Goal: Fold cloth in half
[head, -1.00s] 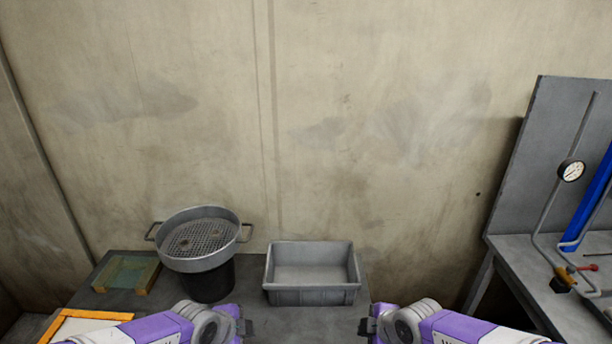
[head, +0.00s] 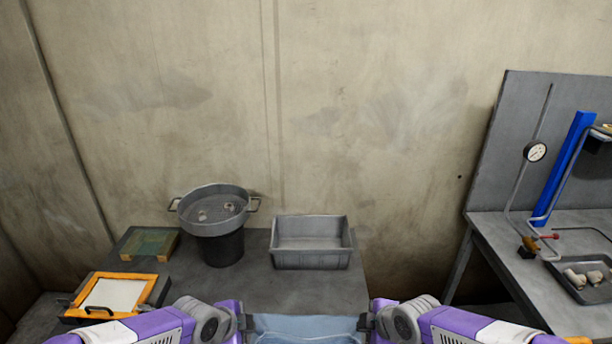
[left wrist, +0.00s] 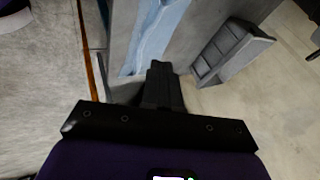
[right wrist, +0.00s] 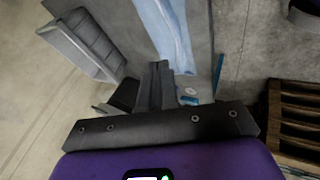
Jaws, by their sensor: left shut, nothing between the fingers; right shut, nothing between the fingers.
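A light blue cloth (head: 305,328) lies at the bottom edge of the head view, on the near part of the grey table (head: 290,295); its near part is cut off. It also shows as a pale blue strip in the left wrist view (left wrist: 160,32) and the right wrist view (right wrist: 168,30). My left gripper (head: 248,325) is shut and empty near the cloth's left side. My right gripper (head: 364,323) is shut and empty near its right side. Neither holds the cloth. I cannot tell their exact height above it.
A grey bin (head: 311,262) stands at the back of the table. Left of it are a sieve pan (head: 215,225) on a dark bucket (head: 222,250), a greenish tray (head: 150,243) and an orange-framed screen (head: 118,292). A side bench (head: 500,235) with a gauge stands at right.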

